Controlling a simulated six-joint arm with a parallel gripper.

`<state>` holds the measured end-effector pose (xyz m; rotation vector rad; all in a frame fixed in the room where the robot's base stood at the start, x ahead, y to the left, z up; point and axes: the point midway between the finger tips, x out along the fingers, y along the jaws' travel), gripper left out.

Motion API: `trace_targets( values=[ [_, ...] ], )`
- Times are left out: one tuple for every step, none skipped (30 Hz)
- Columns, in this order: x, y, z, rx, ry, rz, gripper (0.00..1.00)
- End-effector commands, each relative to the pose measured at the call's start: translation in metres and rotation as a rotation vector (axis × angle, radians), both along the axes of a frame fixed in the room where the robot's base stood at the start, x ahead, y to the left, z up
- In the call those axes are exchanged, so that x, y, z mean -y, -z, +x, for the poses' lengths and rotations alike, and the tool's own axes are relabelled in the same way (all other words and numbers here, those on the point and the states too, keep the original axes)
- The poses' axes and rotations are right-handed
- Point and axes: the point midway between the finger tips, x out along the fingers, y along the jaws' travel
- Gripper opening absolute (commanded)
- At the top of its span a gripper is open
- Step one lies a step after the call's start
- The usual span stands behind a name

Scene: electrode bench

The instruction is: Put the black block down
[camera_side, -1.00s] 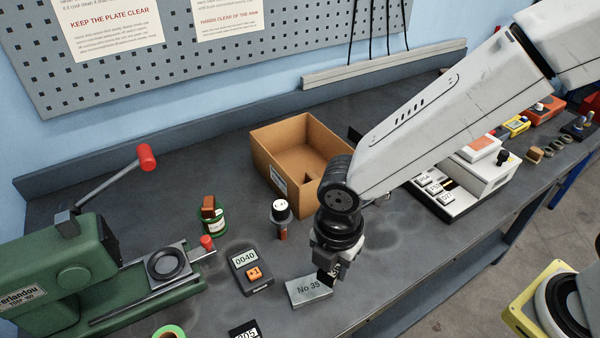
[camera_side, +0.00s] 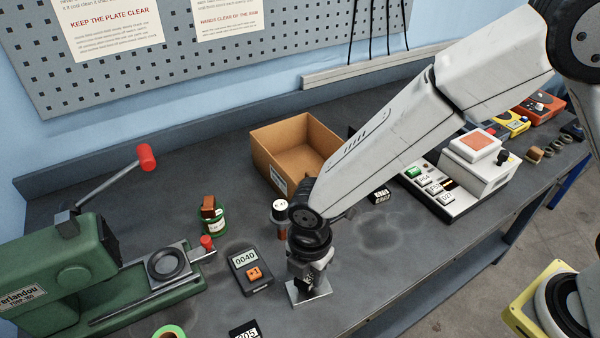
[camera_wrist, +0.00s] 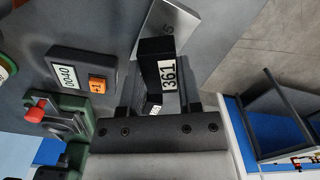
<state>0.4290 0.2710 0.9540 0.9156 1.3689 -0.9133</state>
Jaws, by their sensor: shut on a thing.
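A black block (camera_wrist: 150,62) with a white label reading 361 is between the fingers of my gripper (camera_wrist: 160,92) in the wrist view. In the side view my gripper (camera_side: 305,278) points down over the grey metal plate (camera_side: 296,299), and mostly hides the block. The plate (camera_wrist: 178,22) shows beyond the block in the wrist view. I cannot tell whether the block touches the plate.
A counter box reading 0040 (camera_side: 254,283) lies left of the plate. A green press (camera_side: 60,270) is farther left. A cardboard box (camera_side: 262,168) stands behind. Another black labelled block (camera_side: 246,331) lies at the front edge. Bench right of the plate is clear.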

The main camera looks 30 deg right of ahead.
Motion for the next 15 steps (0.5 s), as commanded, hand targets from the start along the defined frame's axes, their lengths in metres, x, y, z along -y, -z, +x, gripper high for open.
trace_targets(
  values=[
    [0.001, 0.007, -0.001, -0.003, 0.000, -0.002, 0.00],
    [0.001, 0.010, -0.001, -0.003, 0.000, -0.002, 0.00],
    [0.001, 0.014, -0.001, -0.002, 0.000, -0.002, 0.00],
    [0.001, 0.017, -0.001, -0.003, 0.000, -0.002, 0.00],
    [0.001, 0.020, -0.001, -0.002, 0.000, -0.002, 0.00],
    [0.001, 0.022, -0.001, -0.001, 0.000, -0.002, 0.00],
    [0.000, 0.023, -0.001, -0.001, 0.000, 0.000, 0.00],
    [0.000, 0.024, -0.001, -0.001, 0.000, 0.000, 0.00],
    [0.000, 0.025, 0.000, -0.001, 0.000, 0.000, 0.00],
    [0.000, 0.025, 0.000, 0.000, 0.000, 0.000, 0.00],
    [0.000, 0.025, 0.000, 0.000, 0.000, 0.000, 0.00],
    [0.000, 0.025, 0.000, 0.000, 0.000, 0.000, 0.00],
    [0.000, 0.025, 0.000, 0.000, 0.000, 0.000, 0.00],
    [0.000, 0.025, 0.000, 0.000, 0.000, 0.000, 0.00],
    [0.000, 0.025, 0.000, 0.000, 0.000, 0.000, 0.00]
  ],
)
